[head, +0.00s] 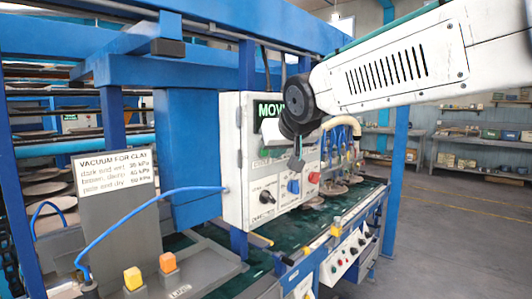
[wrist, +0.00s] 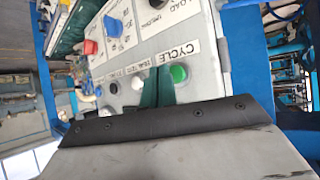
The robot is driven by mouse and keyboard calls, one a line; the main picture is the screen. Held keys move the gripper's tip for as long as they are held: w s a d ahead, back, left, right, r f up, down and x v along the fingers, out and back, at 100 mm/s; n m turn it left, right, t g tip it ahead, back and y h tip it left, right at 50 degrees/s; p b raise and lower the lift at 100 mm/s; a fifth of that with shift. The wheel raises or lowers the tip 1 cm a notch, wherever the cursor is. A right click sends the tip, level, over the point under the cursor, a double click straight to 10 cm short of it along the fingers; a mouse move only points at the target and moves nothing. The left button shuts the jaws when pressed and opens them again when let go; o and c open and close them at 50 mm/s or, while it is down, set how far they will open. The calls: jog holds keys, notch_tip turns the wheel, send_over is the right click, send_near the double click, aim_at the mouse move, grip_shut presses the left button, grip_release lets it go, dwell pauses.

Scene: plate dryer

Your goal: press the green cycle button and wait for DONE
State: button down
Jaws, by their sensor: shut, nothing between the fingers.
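The green cycle button (wrist: 179,74) sits under a CYCLE label on the panel in the wrist view. My gripper (wrist: 158,92) is shut and empty, its dark green fingertips just left of the button there. I cannot tell whether they touch it or the panel. In the head view my gripper (head: 296,162) is in front of the grey control box (head: 235,175). I cannot make out the cycle button there for certain. The display (head: 268,109) on the box shows green letters beginning "MOV"; my arm hides the rest.
The box also carries a black knob (head: 266,197), a blue knob (head: 293,186) and a red button (head: 314,177). A sign about vacuum for clay (head: 116,173) stands at left. A blue hose (head: 140,210) runs to the box. Open floor (head: 450,240) lies at right.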

jog(key=s+d, duration=0.1)
jog(key=d, duration=0.1)
jog(key=s+d, duration=0.2)
dwell(0.4)
